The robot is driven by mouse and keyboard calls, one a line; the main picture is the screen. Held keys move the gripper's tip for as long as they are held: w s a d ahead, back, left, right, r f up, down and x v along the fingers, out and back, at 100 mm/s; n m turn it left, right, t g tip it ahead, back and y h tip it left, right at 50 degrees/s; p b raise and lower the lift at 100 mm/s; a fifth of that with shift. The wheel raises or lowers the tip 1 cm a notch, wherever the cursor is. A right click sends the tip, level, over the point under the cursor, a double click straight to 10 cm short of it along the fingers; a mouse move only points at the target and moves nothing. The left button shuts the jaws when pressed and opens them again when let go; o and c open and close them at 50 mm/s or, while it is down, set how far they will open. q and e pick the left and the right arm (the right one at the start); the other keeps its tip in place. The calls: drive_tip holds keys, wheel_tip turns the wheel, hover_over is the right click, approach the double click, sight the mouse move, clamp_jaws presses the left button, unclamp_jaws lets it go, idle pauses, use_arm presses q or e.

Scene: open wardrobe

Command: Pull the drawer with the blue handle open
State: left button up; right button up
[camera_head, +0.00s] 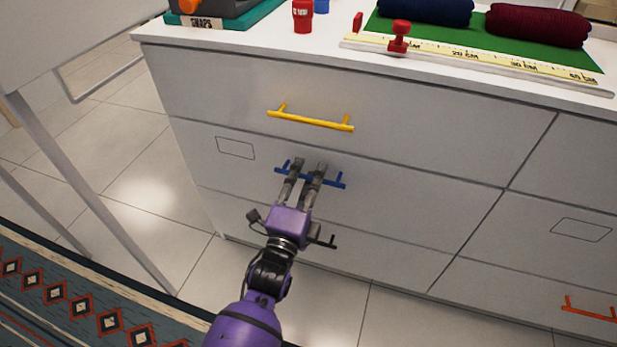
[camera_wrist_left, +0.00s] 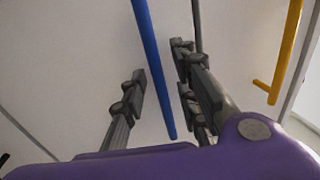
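The blue handle (camera_head: 335,182) is a horizontal bar on the middle drawer (camera_head: 400,208) of the left column of a white dresser. That drawer front looks flush with its neighbours, so it is closed. In the left wrist view, the blue handle (camera_wrist_left: 151,50) runs between the parted fingers of my left gripper (camera_wrist_left: 160,75), with visible gaps on both sides. The fingers look open; contact cannot be made out. My right gripper is not in view.
A yellow handle (camera_head: 310,121) is on the drawer above. A black handle (camera_head: 328,241) below is partly hidden by my gripper. An orange handle (camera_head: 588,310) is at lower right. Folded clothes and a ruler (camera_head: 480,63) lie on top. Tiled floor is clear in front.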

use_arm(q)
clamp_jaws()
idle(0.3)
drive_tip(key=shift+s+a+p, duration=0.15)
drive_tip(key=shift+s+p, duration=0.2)
drive_tip(key=shift+s, duration=0.2)
drive_tip(key=r+p+v, duration=0.2)
drive_tip(key=p+v, duration=0.1)
drive_tip(key=v, duration=0.7)
drive_tip(key=r+p+v, duration=0.2)
drive_tip(key=p+v, duration=0.1)
drive_tip(key=v, duration=0.8)
drive_tip(key=s+r+p+v, duration=0.1)
drive_tip(key=r+p+v, duration=0.1)
drive_tip(key=v, duration=0.9)
drive_tip(key=shift+s+a+p, duration=0.25)
drive_tip(key=shift+p, duration=0.65)
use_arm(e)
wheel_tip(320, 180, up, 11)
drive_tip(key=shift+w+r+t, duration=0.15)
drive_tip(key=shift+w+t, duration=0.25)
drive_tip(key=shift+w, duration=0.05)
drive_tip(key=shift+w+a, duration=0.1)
